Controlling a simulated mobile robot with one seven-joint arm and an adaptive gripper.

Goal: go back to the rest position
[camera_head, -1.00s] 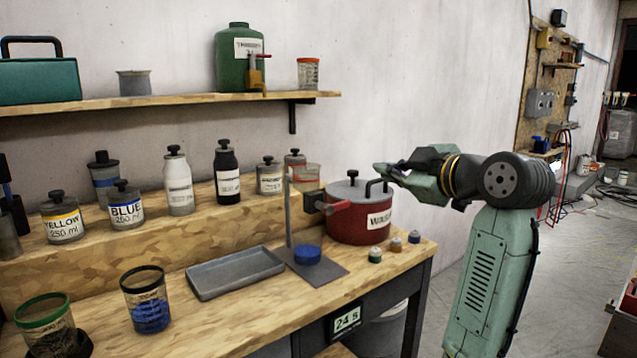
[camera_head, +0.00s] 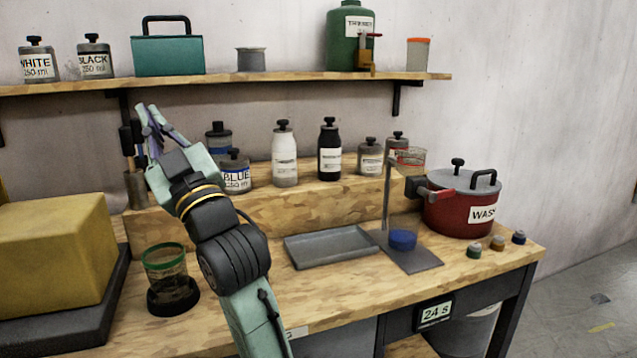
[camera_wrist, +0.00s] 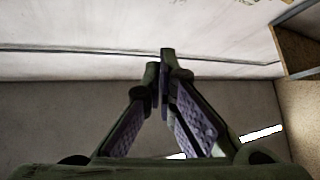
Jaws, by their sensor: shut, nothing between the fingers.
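My gripper (camera_head: 148,112) is raised over the left part of the workbench, its fingers pointing up and away. In the wrist view my gripper (camera_wrist: 161,68) shows its fingertips together with nothing between them. In the head view it stands in front of the upper step and hides part of it, just left of the BLUE jar (camera_head: 237,172). The view does not settle how far the gripper is from the things behind it.
A green-rimmed glass jar (camera_head: 166,270) stands on the bench beside my arm, and a yellow block (camera_head: 55,255) is at left. A grey tray (camera_head: 330,247), a stand with a blue cup (camera_head: 403,240) and a red WASH pot (camera_head: 455,210) stand to the right. A shelf (camera_head: 270,82) runs above.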

